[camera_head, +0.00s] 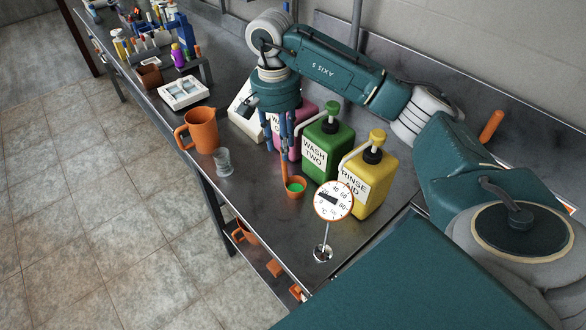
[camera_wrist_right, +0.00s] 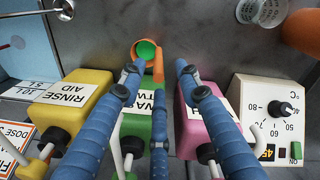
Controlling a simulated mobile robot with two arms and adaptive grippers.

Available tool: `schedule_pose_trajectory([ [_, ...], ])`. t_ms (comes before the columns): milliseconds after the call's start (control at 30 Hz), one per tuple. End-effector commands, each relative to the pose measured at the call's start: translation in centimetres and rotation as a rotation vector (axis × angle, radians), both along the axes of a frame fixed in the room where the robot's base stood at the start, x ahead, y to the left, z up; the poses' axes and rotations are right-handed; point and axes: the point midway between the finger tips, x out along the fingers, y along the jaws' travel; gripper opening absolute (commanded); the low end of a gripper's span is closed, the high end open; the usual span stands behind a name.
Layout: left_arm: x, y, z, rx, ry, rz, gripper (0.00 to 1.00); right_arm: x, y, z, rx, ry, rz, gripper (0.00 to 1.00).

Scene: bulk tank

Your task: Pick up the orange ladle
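The orange ladle (camera_head: 295,187) is on the steel counter in the head view, its small cup green inside and its handle rising toward my right gripper. In the right wrist view the ladle (camera_wrist_right: 146,50) shows its cup, with part of the handle running down between the fingers. My right gripper (camera_head: 281,145) points down over the ladle. Its blue fingers (camera_wrist_right: 158,80) are spread apart around the handle, with gaps at the tips. The handle's upper part is hidden by the fingers. My left gripper is not in view.
Yellow (camera_head: 370,180), green (camera_head: 326,148) and pink (camera_head: 299,120) pump bottles stand close behind the ladle. A dial thermometer (camera_head: 334,201) stands to its right. A clear beaker (camera_head: 223,162) and orange jug (camera_head: 201,130) stand left. The counter's front edge is near.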

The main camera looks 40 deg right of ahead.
Motion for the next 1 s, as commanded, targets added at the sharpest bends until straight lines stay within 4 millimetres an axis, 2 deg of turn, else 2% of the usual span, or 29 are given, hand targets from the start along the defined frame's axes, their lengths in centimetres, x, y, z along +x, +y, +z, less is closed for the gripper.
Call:
schedule_pose_trajectory([
  [133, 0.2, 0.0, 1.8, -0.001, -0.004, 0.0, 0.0, -0.6, 0.0, -1.8, 0.0, 0.008, 0.0, 0.33],
  [300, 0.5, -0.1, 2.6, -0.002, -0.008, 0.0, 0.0, -0.6, 0.0, -4.1, 0.001, 0.003, 0.0, 0.33],
  [600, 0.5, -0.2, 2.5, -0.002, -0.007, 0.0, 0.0, -0.6, 0.0, -4.8, 0.001, -0.001, -0.001, 0.33],
  [633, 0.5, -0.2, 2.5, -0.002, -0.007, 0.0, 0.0, -0.6, 0.0, -4.8, 0.001, -0.001, -0.001, 0.29],
  [767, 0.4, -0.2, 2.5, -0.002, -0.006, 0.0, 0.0, -0.6, 0.0, -4.8, 0.001, -0.001, -0.001, 0.04],
  [800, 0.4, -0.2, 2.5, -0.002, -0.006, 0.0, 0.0, -0.6, 0.0, -4.8, 0.001, -0.001, -0.001, 0.0],
  [1000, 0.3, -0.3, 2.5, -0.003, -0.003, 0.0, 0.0, -0.6, 0.0, -4.7, 0.001, -0.001, -0.001, 0.0],
])
